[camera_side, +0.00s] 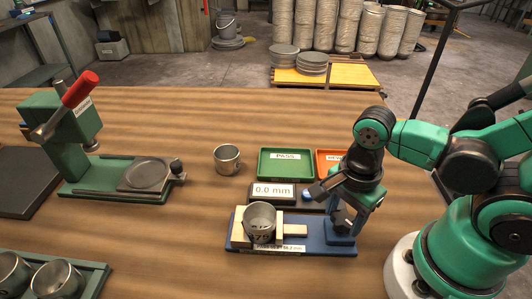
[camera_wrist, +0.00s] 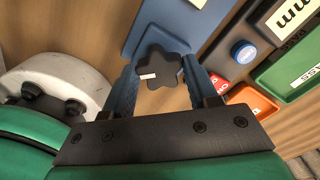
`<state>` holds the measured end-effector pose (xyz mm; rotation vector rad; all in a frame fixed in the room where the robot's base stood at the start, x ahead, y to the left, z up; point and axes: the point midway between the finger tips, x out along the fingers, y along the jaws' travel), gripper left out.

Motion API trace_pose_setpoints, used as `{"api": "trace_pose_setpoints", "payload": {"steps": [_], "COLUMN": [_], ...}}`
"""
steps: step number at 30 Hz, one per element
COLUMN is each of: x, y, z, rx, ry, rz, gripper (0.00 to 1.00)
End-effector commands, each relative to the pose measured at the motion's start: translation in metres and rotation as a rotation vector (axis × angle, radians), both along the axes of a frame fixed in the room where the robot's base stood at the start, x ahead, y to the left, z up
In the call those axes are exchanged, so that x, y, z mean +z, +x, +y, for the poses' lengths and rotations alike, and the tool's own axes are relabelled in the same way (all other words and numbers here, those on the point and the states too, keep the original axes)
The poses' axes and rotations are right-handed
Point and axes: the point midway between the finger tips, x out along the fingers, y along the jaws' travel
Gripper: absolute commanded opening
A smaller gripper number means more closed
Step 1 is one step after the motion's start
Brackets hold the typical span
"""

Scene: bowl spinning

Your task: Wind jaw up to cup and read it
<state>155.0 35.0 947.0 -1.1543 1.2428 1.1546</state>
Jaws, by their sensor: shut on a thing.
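A metal cup (camera_side: 259,222) stands upright between pale wooden jaws on the blue gauge base (camera_side: 300,247). The movable jaw (camera_side: 293,230) is on the cup's right; I cannot tell whether it touches the cup. The gauge display (camera_side: 272,190) behind the cup reads 0.0 mm. My gripper (camera_side: 345,218) is at the gauge's right end, pointing down. In the wrist view my gripper's blue fingers (camera_wrist: 160,88) are shut on a black star-shaped knob (camera_wrist: 160,66) with a white mark. The knob is mostly hidden in the side view.
A green PASS tray (camera_side: 285,176) and an orange tray (camera_side: 328,157) lie behind the gauge, beside a blue button (camera_wrist: 243,52). A loose cup (camera_side: 227,159) stands behind left. A green press (camera_side: 75,140) is farther left; cups in a rack (camera_side: 98,284) stand front left.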

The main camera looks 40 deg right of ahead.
Motion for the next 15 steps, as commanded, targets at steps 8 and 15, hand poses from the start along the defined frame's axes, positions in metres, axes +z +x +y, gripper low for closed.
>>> {"api": "trace_pose_setpoints", "payload": {"steps": [8,15], "x": [0.0000,0.0001], "y": [0.0006,0.0006], "z": [-0.0003,-0.0001], "rx": [-0.184,-0.223], "ry": [-0.001,0.000], "rz": [-0.003,-0.002], "gripper": [0.01,0.02]}}
